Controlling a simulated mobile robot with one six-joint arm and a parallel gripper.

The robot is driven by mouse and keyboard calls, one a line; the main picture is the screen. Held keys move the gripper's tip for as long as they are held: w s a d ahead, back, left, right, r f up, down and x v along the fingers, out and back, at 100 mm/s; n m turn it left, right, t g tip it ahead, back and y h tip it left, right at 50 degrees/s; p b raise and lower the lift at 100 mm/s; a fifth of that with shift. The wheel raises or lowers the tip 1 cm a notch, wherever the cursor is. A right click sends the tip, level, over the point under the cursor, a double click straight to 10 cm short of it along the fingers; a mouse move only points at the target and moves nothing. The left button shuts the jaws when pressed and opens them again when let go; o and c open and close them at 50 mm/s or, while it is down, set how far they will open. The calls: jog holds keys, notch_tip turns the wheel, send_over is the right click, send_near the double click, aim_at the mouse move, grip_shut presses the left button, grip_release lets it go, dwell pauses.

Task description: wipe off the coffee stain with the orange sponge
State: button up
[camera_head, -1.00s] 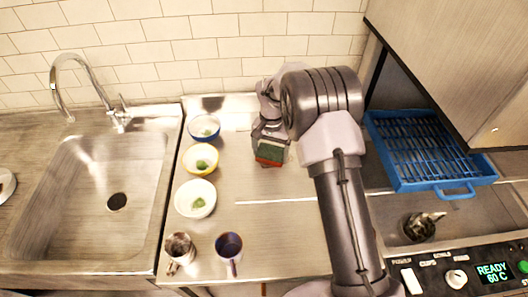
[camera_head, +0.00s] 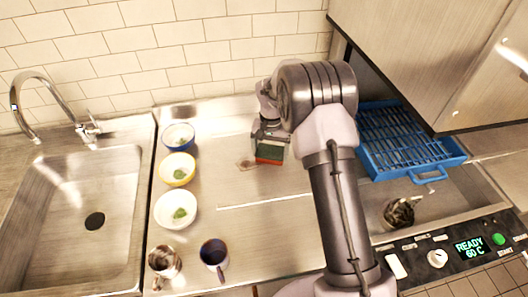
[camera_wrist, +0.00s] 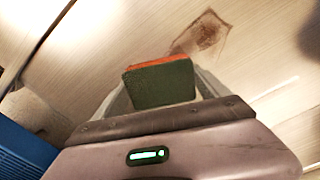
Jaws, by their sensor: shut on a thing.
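The sponge (camera_head: 269,153), orange with a green face, is held in my gripper (camera_head: 268,141) over the steel counter. In the wrist view the sponge (camera_wrist: 162,85) shows its dark green face and an orange edge between the fingers of my gripper (camera_wrist: 160,98). The coffee stain (camera_head: 245,164) is a brownish patch on the counter just left of the sponge. In the wrist view the stain (camera_wrist: 204,38) lies beyond the sponge, up and to the right. I cannot tell whether the sponge touches the counter.
Blue (camera_head: 179,136), yellow (camera_head: 178,169) and white (camera_head: 176,210) bowls line the counter's left side. A metal cup (camera_head: 165,261) and a dark mug (camera_head: 213,254) stand at the front left. A sink (camera_head: 95,195) is left, a blue rack (camera_head: 410,140) right.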

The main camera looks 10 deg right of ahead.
aim_at(246, 166)
jog(key=shift+s+f, duration=0.1)
jog(key=shift+s, duration=0.85)
jog(key=shift+w+a+b, duration=0.1)
jog(key=shift+a+b, duration=0.45)
jog(key=shift+a, duration=5.7)
jog(key=shift+d+f, duration=0.15)
jog(key=shift+d, duration=1.7)
jog(key=shift+d+r, duration=0.2)
jog(key=shift+d, duration=2.1)
jog(key=shift+d+r, duration=0.15)
jog(key=shift+d, duration=2.1)
jog(key=shift+a, duration=0.1)
jog(key=shift+r+p, duration=0.1)
jog(key=shift+p, duration=0.2)
notch_tip(246, 166, up, 6)
jog(key=p, duration=0.4)
